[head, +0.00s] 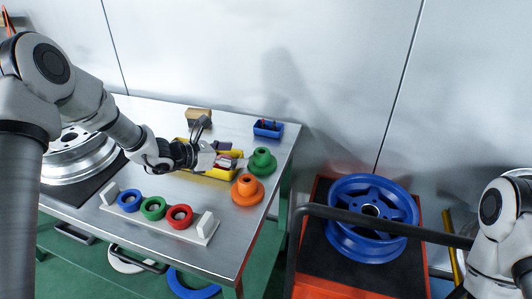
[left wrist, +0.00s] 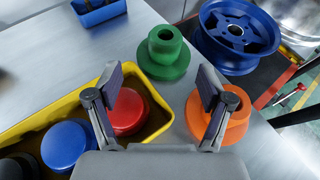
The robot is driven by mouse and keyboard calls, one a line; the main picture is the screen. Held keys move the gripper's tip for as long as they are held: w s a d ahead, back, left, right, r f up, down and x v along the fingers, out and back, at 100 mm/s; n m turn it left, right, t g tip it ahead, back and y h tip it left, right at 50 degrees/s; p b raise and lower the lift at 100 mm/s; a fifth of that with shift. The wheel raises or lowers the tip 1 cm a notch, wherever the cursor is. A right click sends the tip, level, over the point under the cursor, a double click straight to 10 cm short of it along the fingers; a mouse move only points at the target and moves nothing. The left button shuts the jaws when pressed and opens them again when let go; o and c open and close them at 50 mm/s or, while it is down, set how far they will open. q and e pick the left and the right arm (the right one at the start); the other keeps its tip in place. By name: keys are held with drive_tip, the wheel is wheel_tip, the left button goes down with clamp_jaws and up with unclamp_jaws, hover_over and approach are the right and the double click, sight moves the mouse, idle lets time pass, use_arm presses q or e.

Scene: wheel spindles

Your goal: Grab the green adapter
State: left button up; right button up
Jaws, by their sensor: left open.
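The green adapter (head: 262,162) is a flanged ring standing upright on the metal table near its right edge. In the left wrist view the green adapter (left wrist: 164,53) sits ahead of the open fingers, and nothing covers it. My left gripper (head: 232,160) is open and empty, just left of the green adapter and above the yellow bin. In the left wrist view my left gripper (left wrist: 158,88) has its fingers spread apart, with the orange adapter under the right finger. Of my right arm only links show at the far right; its gripper is not seen.
An orange adapter (head: 247,190) stands close in front of the green one. A yellow bin (left wrist: 58,103) holds red, blue and black parts. A small blue bin (head: 268,129) is behind. A white rack (head: 160,222) holds blue, green and red rings. A blue wheel (head: 372,217) lies on a cart at right.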

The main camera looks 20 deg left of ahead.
sight(256, 154)
use_arm(q)
drive_tip(key=x, duration=0.3)
drive_tip(key=p+x, duration=0.1)
drive_tip(key=x, duration=0.3)
drive_tip(key=shift+s+d+r, duration=0.1)
drive_tip(key=shift+d+r, duration=0.15)
drive_tip(key=shift+d, duration=0.1)
drive_tip(key=shift+s, duration=0.1)
drive_tip(key=c, duration=1.3)
